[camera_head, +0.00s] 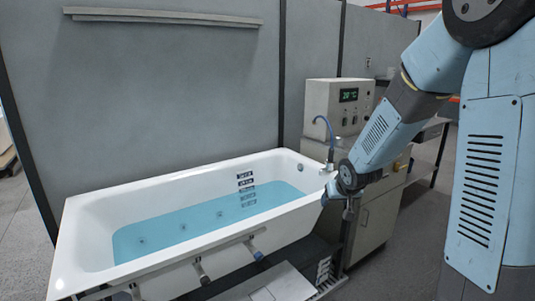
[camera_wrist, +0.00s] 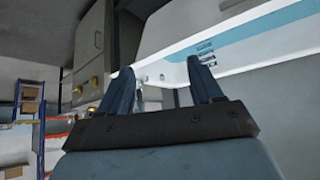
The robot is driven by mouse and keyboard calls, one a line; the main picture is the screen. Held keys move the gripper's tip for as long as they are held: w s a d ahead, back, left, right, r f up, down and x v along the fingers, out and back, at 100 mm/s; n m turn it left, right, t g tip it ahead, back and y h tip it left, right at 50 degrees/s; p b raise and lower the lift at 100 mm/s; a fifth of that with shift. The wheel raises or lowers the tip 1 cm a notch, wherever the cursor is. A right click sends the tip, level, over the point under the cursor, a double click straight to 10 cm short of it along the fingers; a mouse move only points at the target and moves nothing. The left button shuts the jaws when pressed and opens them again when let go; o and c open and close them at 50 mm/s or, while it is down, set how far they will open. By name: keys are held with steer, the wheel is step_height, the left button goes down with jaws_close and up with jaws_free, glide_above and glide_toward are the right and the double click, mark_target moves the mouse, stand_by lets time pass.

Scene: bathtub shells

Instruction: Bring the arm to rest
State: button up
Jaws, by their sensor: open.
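My arm reaches in from the right in the head view, bent at the elbow, with its wrist near the tub's right end. My gripper (camera_wrist: 162,88) shows in the wrist view with its two dark fingers spread apart and nothing between them. In the head view the fingers are small and hard to make out. The white bathtub (camera_head: 290,164) holds blue water (camera_head: 170,232) and stands left of my gripper. The tub's rim also shows behind the fingers in the wrist view (camera_wrist: 165,48).
A control cabinet (camera_head: 325,92) with a green display and a blue hose (camera_head: 329,127) stands behind the tub's right end. Grey panels (camera_head: 180,90) back the tub. A light board (camera_head: 275,285) lies at the tub's front. Open floor (camera_head: 410,235) shows to the right.

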steer(key=s+d+r+h, duration=0.2)
steer(key=s+r, duration=1)
steer(key=s, duration=0.1)
steer(key=s+r+g, duration=0.1)
steer(key=s+r, duration=0.1)
steer(key=s, duration=0.7)
steer(key=s+r+m+g+y, duration=0.1)
steer(key=s+r, duration=0.2)
steer(key=s, duration=0.5)
steer(key=shift+s, duration=0.4)
steer(key=shift+r, duration=0.1)
steer(key=shift+c, duration=0.4)
